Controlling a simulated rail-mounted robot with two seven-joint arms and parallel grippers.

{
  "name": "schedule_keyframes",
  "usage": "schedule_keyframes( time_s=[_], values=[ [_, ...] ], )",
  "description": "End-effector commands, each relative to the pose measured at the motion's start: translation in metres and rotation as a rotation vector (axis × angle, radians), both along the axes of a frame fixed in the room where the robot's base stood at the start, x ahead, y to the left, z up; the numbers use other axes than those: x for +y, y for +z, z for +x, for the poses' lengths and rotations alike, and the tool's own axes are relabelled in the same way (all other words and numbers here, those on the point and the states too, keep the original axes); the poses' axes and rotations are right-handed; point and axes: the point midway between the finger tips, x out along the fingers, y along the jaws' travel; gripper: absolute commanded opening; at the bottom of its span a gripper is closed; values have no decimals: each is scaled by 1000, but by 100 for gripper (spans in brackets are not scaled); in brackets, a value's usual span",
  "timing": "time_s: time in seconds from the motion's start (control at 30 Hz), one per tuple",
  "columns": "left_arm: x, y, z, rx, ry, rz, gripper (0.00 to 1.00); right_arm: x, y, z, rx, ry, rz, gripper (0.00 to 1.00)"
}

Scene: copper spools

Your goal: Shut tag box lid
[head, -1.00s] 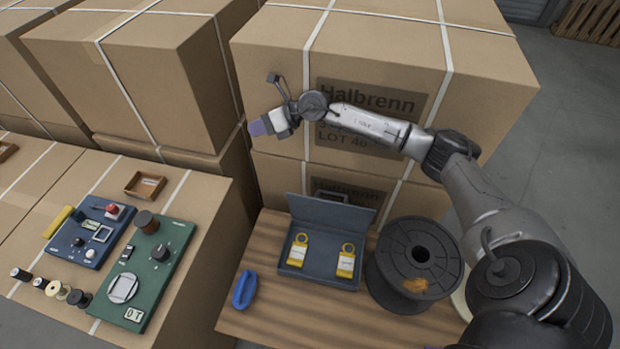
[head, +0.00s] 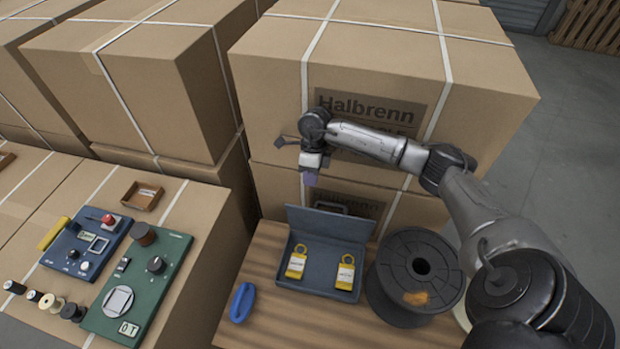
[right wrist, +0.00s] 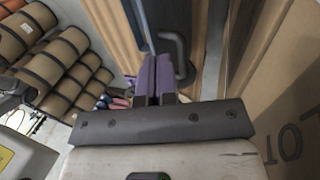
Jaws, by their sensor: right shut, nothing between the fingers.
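The tag box (head: 318,283) is a grey-blue case on the wooden surface, with its lid (head: 330,230) standing open at the back. A dark handle (head: 331,208) is on the lid's top edge. Two yellow tags (head: 297,262) (head: 345,272) lie inside. My right gripper (head: 310,178) is shut and empty, pointing down just above and behind the raised lid, apart from it in the head view. In the right wrist view its purple fingers (right wrist: 155,75) are together, with the dark handle (right wrist: 177,55) close beside them. My left gripper is not in view.
A black spool (head: 415,270) stands right of the box, and a blue oval object (head: 242,302) lies to its left. A large carton (head: 270,100) rises close behind the box. Blue and green panels (head: 150,290) lie on cartons at left.

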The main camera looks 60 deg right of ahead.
Motion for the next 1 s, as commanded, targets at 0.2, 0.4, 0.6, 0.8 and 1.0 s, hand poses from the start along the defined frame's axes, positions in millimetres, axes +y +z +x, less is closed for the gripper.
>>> schedule_keyframes(
  time_s=[0.2, 0.4, 0.6, 0.8, 1.0],
  values=[
    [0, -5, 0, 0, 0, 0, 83, 12, -36, -4, 0, 0, 2, 0],
    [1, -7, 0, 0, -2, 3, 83, 19, -58, -6, -1, -1, 2, 0],
    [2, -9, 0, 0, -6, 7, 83, 22, -68, -7, -3, -1, 1, 0],
    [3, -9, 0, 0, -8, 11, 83, 23, -70, -8, -3, -1, 0, 0],
    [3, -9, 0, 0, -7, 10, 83, 23, -70, -8, -3, -1, 0, 0]
  ],
)
